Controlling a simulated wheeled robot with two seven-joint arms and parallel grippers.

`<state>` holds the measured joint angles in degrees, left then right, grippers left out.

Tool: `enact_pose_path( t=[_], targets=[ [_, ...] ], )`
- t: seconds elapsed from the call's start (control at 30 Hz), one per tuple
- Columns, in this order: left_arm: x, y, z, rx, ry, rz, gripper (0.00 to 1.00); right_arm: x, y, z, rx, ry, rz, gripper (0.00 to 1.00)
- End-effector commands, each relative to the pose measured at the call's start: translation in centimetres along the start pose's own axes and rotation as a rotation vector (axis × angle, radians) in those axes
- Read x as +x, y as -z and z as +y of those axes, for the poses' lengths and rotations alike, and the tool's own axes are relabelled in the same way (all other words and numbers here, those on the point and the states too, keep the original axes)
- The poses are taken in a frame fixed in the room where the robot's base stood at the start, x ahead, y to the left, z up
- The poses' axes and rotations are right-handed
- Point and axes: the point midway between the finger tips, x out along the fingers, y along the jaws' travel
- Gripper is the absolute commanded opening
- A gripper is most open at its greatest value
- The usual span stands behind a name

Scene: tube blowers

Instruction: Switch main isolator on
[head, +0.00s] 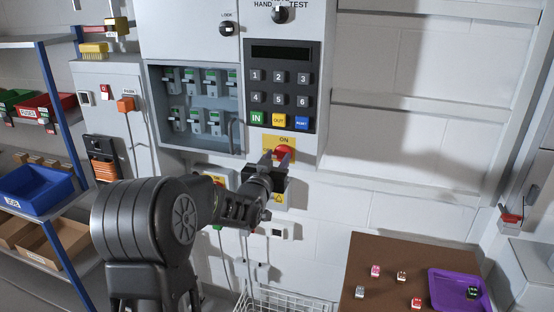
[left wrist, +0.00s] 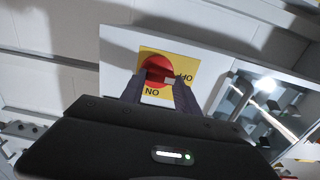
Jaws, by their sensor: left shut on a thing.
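The main isolator is a red rotary knob (head: 284,153) on a yellow plate (head: 268,142) marked ON, low on the grey cabinet under the keypad. My left gripper (head: 277,160) is at the knob, its two fingers on either side of it, shut on it. In the left wrist view the red knob (left wrist: 156,70) sits between the fingertips (left wrist: 155,88), with the yellow plate (left wrist: 181,62) behind, showing ON and part of OFF. The fingers hide part of the knob, and its exact setting is hard to tell. My right gripper is not in view.
A keypad (head: 281,88) with numbered and coloured keys is just above the knob. A recess with several small devices (head: 197,100) is to its left. A brown table (head: 390,275) with a purple tray (head: 445,290) and small items is at lower right. A wire basket (head: 285,303) is below.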

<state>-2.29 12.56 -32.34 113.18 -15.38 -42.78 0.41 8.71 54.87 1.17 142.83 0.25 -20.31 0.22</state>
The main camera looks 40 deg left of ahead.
Motion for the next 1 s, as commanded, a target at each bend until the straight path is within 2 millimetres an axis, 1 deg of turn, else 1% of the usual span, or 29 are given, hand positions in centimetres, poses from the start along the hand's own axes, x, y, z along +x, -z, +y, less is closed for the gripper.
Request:
enact_pose_path(
  t=[0.27, 0.47, 0.67, 1.0],
  targets=[
    [0.0, -0.1, 0.0, 0.026, 0.000, 0.000, 0.00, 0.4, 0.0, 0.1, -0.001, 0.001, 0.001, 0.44],
    [0.0, -0.2, 0.0, 0.101, 0.000, 0.001, 0.00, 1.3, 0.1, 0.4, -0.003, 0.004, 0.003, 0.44],
    [0.0, -0.2, 0.1, 0.234, 0.000, 0.002, 0.00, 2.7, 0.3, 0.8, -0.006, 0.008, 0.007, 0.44],
    [0.0, -0.1, 0.3, 0.543, 0.001, 0.001, 0.00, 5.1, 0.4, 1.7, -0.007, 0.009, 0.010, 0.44]
  ],
)
